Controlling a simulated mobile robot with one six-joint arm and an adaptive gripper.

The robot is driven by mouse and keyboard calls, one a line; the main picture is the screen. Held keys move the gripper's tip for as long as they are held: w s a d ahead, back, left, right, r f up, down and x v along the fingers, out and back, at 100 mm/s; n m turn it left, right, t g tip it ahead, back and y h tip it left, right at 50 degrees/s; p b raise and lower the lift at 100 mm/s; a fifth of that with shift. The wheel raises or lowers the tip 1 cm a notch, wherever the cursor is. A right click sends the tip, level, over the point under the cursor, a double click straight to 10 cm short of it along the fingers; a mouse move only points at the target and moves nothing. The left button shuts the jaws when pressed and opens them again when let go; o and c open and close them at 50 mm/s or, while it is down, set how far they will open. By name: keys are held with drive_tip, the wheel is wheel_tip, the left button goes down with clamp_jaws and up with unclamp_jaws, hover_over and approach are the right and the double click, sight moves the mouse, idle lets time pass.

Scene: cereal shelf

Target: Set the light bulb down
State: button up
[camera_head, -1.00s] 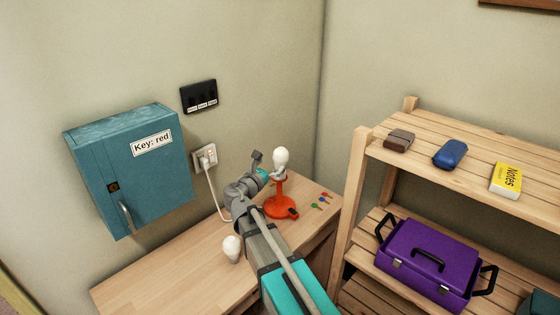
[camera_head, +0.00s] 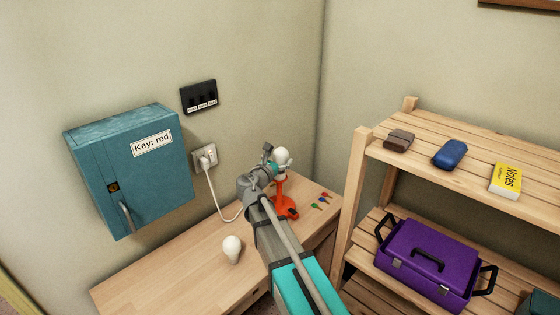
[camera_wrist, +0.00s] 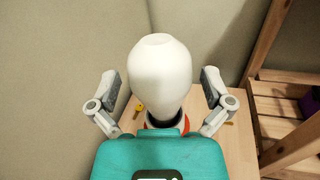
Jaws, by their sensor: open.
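One white light bulb (camera_head: 281,154) sits at the top of the orange lamp (camera_head: 286,205) on the desk. In the wrist view the bulb (camera_wrist: 160,75) is large and upright, its narrow end in a dark socket. My gripper (camera_wrist: 160,92) is open, with one finger on each side of the bulb and gaps between. In the head view my gripper (camera_head: 281,165) is at the lamp's top and hides part of the bulb and lamp. A second white bulb (camera_head: 232,248) stands on the desk, left of my arm.
Several small coloured keys (camera_head: 322,201) lie right of the lamp. A teal cabinet (camera_head: 150,180) and a plugged white cord (camera_head: 215,190) are on the wall at left. A wooden shelf (camera_head: 356,190) stands at right. The desk's left part (camera_head: 150,285) is clear.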

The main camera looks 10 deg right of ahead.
drive_tip(key=shift+x, duration=1.3)
drive_tip(key=c, duration=1.1)
drive_tip(key=shift+r, duration=0.2)
